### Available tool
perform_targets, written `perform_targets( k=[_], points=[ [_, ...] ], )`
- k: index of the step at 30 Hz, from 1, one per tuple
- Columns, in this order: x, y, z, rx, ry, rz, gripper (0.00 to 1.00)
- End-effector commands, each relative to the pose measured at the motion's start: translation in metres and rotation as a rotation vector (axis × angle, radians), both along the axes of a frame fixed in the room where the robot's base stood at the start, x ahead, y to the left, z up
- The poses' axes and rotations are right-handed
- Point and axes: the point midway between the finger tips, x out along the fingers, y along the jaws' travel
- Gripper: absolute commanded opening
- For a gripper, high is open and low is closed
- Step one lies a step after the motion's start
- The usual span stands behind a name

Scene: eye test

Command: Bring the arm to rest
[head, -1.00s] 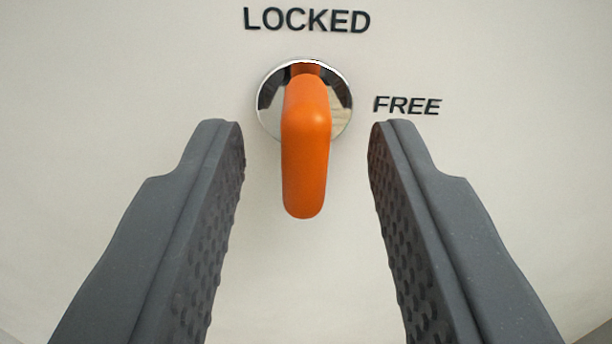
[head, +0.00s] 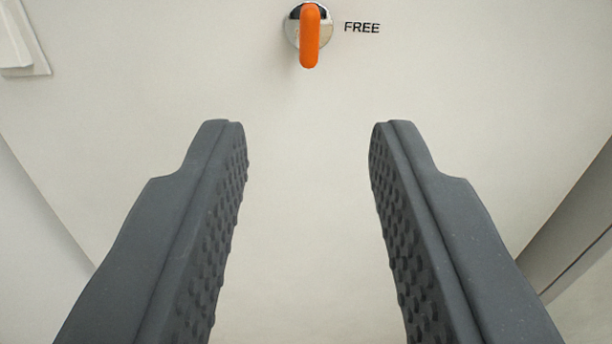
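My gripper (head: 307,128) is open and empty, with its two dark grey, studded fingers wide apart in the head view. An orange handle (head: 310,38) on a round chrome plate (head: 292,32) is at the top middle of the view. The handle hangs straight down. It is above the fingertips in the picture and apart from them. The word FREE (head: 362,28) is to the right of the handle on the pale panel (head: 305,230).
A white raised piece (head: 20,45) is on the panel at the top left. The panel's slanting edges show at left and right, with a grey strip (head: 575,240) beyond the right one. The space between the fingers is clear.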

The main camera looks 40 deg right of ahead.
Motion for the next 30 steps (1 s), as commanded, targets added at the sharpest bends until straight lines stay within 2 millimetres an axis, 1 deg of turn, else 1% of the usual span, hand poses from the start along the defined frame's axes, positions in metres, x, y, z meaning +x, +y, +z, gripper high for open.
perform_targets(
  k=[3,7,21,23,26,29,30],
  points=[
    [-0.009,0.007,0.0,-0.001,-0.001,0.001,0.33],
    [-0.013,0.01,0.0,-0.001,0.0,-0.001,0.33],
    [-0.012,0.011,0.001,0.004,0.0,0.001,0.33],
    [-0.007,0.013,0.005,0.021,-0.001,0.009,0.33],
    [0.012,0.02,0.019,0.077,-0.003,0.035,0.33],
    [0.042,0.032,0.046,0.172,-0.008,0.085,0.33],
    [0.056,0.037,0.059,0.21,-0.009,0.108,0.33]
  ],
)
